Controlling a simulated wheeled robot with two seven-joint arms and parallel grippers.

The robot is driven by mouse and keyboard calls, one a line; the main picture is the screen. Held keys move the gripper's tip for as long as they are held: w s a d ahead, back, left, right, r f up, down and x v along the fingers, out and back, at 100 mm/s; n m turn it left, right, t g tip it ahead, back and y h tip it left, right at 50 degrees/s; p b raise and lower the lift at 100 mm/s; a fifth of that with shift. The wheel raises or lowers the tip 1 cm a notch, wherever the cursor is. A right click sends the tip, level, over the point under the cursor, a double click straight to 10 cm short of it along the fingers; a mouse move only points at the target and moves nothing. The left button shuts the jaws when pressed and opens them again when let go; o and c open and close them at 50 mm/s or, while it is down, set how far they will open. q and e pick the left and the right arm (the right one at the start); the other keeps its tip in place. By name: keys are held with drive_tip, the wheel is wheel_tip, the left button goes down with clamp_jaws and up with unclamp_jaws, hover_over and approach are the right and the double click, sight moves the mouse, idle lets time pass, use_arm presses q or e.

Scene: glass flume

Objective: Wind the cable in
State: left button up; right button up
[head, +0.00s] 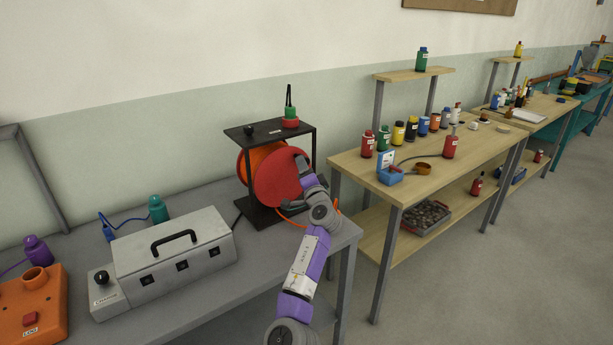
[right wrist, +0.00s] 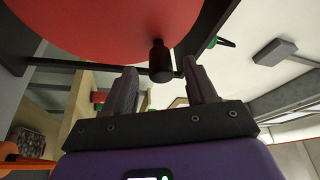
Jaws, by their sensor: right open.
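The cable reel is a red disc (head: 272,182) with an orange drum (head: 246,165) behind it, in a black frame (head: 262,216) on the grey bench. Loose orange cable (head: 290,211) shows low beside the frame. In the right wrist view the red disc (right wrist: 120,30) fills the top, with a black crank knob (right wrist: 160,62) sticking out from it. My right gripper (right wrist: 163,82) is open, its fingers on either side of the knob, which stands near the fingertips; I cannot tell whether they touch it. In the head view this gripper (head: 301,170) is in front of the disc. My left gripper is out of view.
A grey box with a black handle (head: 173,238) and an orange box (head: 35,305) stand on the bench at left. A green-capped item (head: 290,115) sits on the reel frame's top. A wooden table (head: 345,160) with several bottles stands to the right.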

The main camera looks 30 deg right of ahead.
drive_tip(key=shift+v, duration=1.1)
drive_tip(key=shift+c, duration=0.5)
